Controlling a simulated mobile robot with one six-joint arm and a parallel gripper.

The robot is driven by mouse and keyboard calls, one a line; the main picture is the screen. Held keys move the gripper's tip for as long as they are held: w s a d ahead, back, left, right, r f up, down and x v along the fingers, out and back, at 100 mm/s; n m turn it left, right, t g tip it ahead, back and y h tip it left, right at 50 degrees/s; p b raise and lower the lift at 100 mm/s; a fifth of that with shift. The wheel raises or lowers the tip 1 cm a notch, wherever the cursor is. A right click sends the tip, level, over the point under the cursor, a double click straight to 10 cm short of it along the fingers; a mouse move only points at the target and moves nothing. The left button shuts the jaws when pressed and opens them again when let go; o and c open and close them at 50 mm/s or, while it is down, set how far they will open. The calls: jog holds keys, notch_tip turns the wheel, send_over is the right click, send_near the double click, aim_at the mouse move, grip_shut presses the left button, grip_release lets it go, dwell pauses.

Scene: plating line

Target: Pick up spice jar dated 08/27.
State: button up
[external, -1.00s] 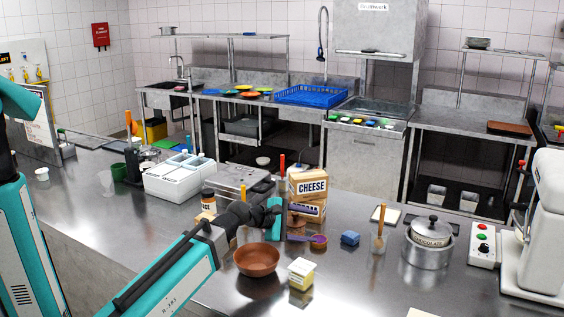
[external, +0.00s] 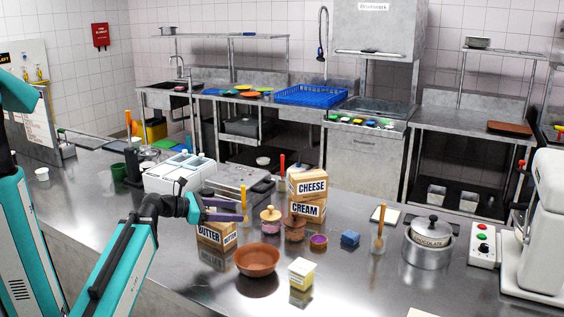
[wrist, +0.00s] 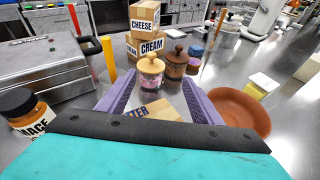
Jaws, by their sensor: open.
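No date is legible on any jar, so I cannot tell which is 08/27. A glass jar with a round wooden lid and pinkish contents (external: 270,222) stands upright on the counter; it also shows in the wrist view (wrist: 151,74), ahead between my fingers. A darker brown jar with a wooden lid (external: 295,229) stands just right of it, also in the wrist view (wrist: 177,66). A black-lidded jar labelled MACE (wrist: 24,112) is at the wrist view's left. My gripper (external: 238,210) is open and empty, its purple fingers (wrist: 158,80) pointing at the pinkish jar, apart from it.
A BUTTER box (external: 216,234) sits below my gripper. CHEESE (external: 308,184) and CREAM (external: 306,209) boxes are stacked behind the jars. A brown bowl (external: 257,260) and a yellow-and-white tub (external: 301,273) stand in front. A purple-topped item (external: 318,241) is right of the jars.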

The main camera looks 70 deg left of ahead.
jog(key=s+a+n+t+y+p, duration=0.1)
jog(key=s+a+n+y+p, duration=0.15)
jog(key=s+a, duration=0.55)
jog(key=n+y, duration=0.3)
jog(key=y, duration=0.3)
send_near(203, 196)
jog(key=shift+s+d+r+h, duration=0.1)
jog(key=shift+s+d+h, duration=0.2)
jog(key=shift+s, duration=0.35)
jog(key=shift+p+x, duration=1.15)
jog(key=shift+x, duration=3.15)
jog(key=shift+a, duration=0.1)
jog(key=shift+p+x, duration=0.8)
jog(key=shift+x, duration=1.8)
